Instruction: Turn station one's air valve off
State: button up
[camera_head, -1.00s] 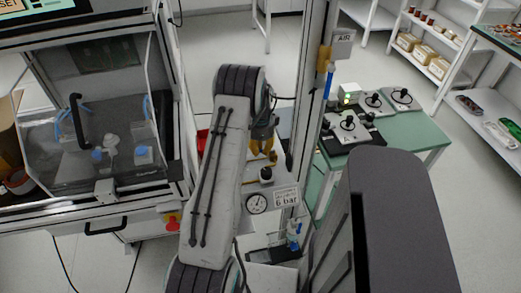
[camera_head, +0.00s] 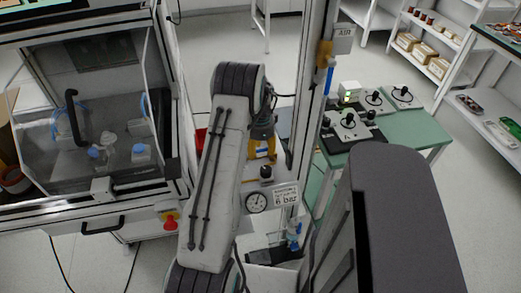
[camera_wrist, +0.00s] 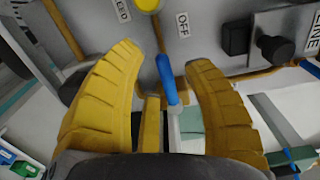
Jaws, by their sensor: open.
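In the wrist view a blue lever handle (camera_wrist: 169,80) stands between the two yellow fingers of my gripper (camera_wrist: 165,82). The fingers are spread, with a gap on each side of the handle. An OFF label (camera_wrist: 183,24) is on the grey panel just beyond it, beside a round yellow part (camera_wrist: 148,4). In the head view my gripper (camera_head: 262,148) is beyond my arm, left of the post, and its fingertips are hard to make out. A blue handle (camera_head: 329,80) hangs on the post below an AIR sign (camera_head: 344,32). I cannot tell whether both views show the same handle.
A pressure gauge (camera_head: 257,202) and a 6 bar sign (camera_head: 286,195) sit below my gripper. The metal post (camera_head: 312,100) stands close on the right. A green table (camera_head: 420,135) with control boxes is behind it. A clear-walled enclosure (camera_head: 90,150) stands at left.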

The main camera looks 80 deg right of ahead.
aim_at(261, 151)
jog(key=shift+r, duration=0.1)
notch_tip(261, 151, up, 12)
dwell(0.7)
dwell(0.8)
